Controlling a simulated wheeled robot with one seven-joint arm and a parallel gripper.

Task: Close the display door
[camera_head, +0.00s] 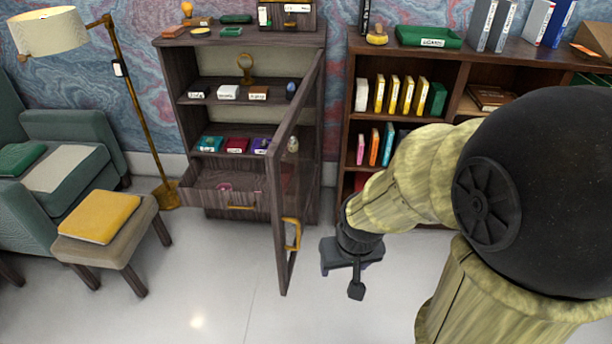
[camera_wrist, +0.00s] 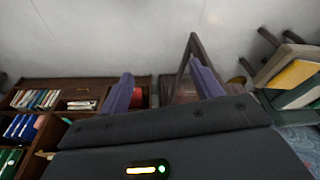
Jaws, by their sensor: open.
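The display door (camera_head: 283,190) is a dark wood frame with a glass pane. It is hinged at the right side of the dark display cabinet (camera_head: 183,110) and stands wide open, swung out into the room. Its yellow handle (camera_head: 292,234) is low on the door. My gripper (camera_head: 353,285) is open and empty, in the air to the right of the door and apart from it in the head view. In the wrist view, my gripper's purple fingers (camera_wrist: 162,82) are spread, and the door frame (camera_wrist: 183,60) shows behind the right finger, which partly hides it.
A lower drawer (camera_head: 240,207) of the cabinet is pulled out. A bookcase (camera_head: 400,58) stands right of the cabinet. A floor lamp (camera_head: 140,100), a footstool (camera_head: 130,245) and a green armchair (camera_head: 75,128) stand left. The floor in front is clear.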

